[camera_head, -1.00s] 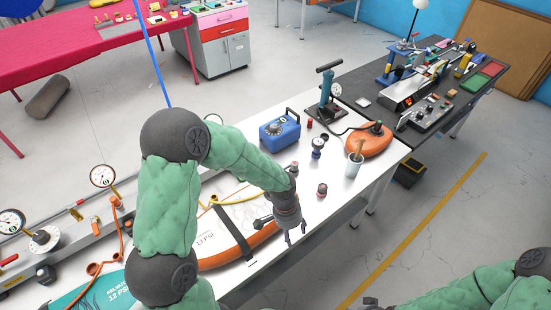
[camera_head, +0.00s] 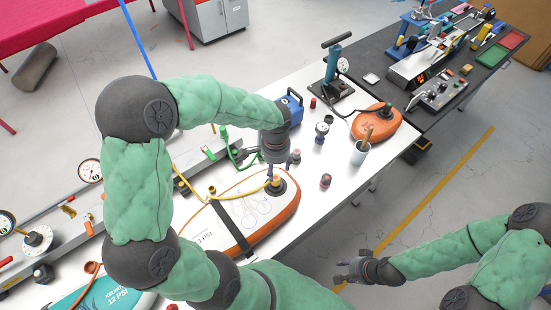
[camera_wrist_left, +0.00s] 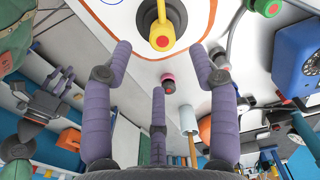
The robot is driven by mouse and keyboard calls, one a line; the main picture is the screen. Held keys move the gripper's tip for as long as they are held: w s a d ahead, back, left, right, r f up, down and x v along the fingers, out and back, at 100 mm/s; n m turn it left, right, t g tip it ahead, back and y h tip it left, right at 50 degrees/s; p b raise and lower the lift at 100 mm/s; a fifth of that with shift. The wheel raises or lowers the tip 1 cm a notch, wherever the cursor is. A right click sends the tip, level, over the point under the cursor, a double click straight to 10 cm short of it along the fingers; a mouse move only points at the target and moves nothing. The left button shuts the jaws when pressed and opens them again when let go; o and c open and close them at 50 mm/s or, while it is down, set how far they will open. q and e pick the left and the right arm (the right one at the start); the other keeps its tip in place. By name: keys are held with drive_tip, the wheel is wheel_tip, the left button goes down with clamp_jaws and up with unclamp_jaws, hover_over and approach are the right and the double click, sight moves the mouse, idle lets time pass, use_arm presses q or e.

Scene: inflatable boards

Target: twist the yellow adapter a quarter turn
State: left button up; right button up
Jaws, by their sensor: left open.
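The yellow adapter (camera_head: 277,183) sits on the dark valve near the far right end of the white and orange board (camera_head: 205,252). A yellow hose runs from it to the left. In the left wrist view the adapter (camera_wrist_left: 162,38) shows with a red tip, beyond the fingertips and between the two side fingers. My left gripper (camera_head: 273,170) is open and empty, close above the adapter; contact does not show. My right gripper (camera_head: 342,270) is off the table's front side, apart from the board, its fingers spread and empty; it also shows in the left wrist view (camera_wrist_left: 58,85).
A blue box (camera_head: 291,107) stands behind my left wrist.

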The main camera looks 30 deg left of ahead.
sight(276, 178)
use_arm(q)
wheel_tip(276, 178, down, 8)
drive_tip(key=shift+w+f+b, duration=0.1)
drive_tip(key=shift+w+b, duration=0.05)
drive_tip(key=shift+b, duration=0.45)
clamp_jaws()
drive_tip(key=c, duration=0.8)
unclamp_jaws()
drive_tip(key=c, duration=0.3)
drive_tip(key=shift+c, duration=0.2)
